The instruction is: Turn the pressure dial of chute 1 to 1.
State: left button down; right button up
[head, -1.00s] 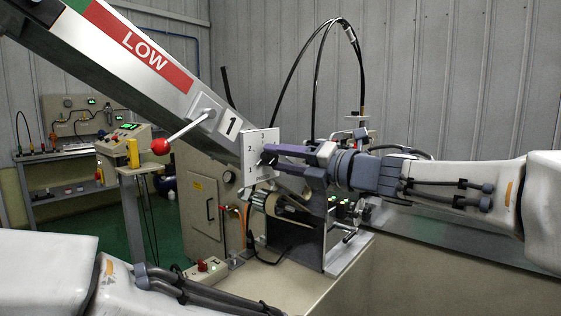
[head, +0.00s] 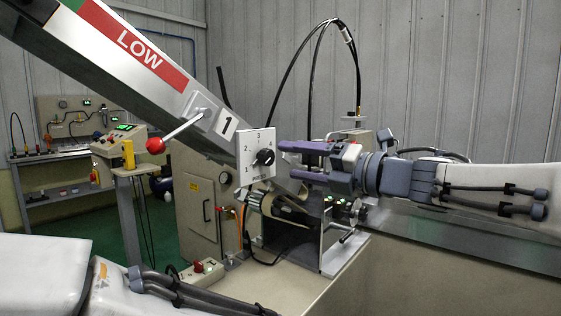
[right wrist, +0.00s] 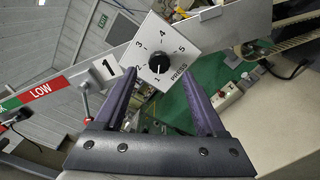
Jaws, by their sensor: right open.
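The pressure dial of chute 1 is a black knob (head: 265,157) on a white square plate (head: 246,146) with printed numbers, below the label 1 on the sloping chute. In the right wrist view the knob (right wrist: 160,65) shows a white pointer mark that appears to face the 1. My right gripper (head: 289,160) is open and empty, just right of the knob and apart from it. Its two purple fingers also frame the plate from a distance in the right wrist view (right wrist: 158,78). My left gripper is out of view; only part of my left arm shows at lower left.
A lever with a red ball (head: 155,145) sticks out from chute 1 (head: 85,50), left of the dial. Rollers and a metal bracket (head: 345,250) stand below the dial. A small switch box (head: 203,271) lies on the machine top. Black hoses arch behind.

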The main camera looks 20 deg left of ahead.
jog(key=v, duration=0.5)
jog(key=shift+d, duration=0.2)
jog(key=d+f+m+t+h, duration=0.3)
jog(key=f+m+h, duration=0.3)
jog(key=f+m, duration=0.4)
jog(key=d+f+m+t+h, duration=0.2)
jog(key=d+f+m+h, duration=0.4)
jog(key=m, duration=0.5)
jog(key=s+d+f+m+g+h, duration=0.25)
jog(key=s+f+m+g, duration=0.3)
jog(key=s+f, duration=0.6)
jog(key=s+d+f+m+g+h, duration=0.3)
jog(key=s+f+g, duration=0.4)
jog(key=s, duration=0.7)
notch_tip(320, 180, up, 20)
jog(key=m+t+y+p, duration=0.1)
jog(key=p, duration=2)
jog(key=shift+a, duration=0.2)
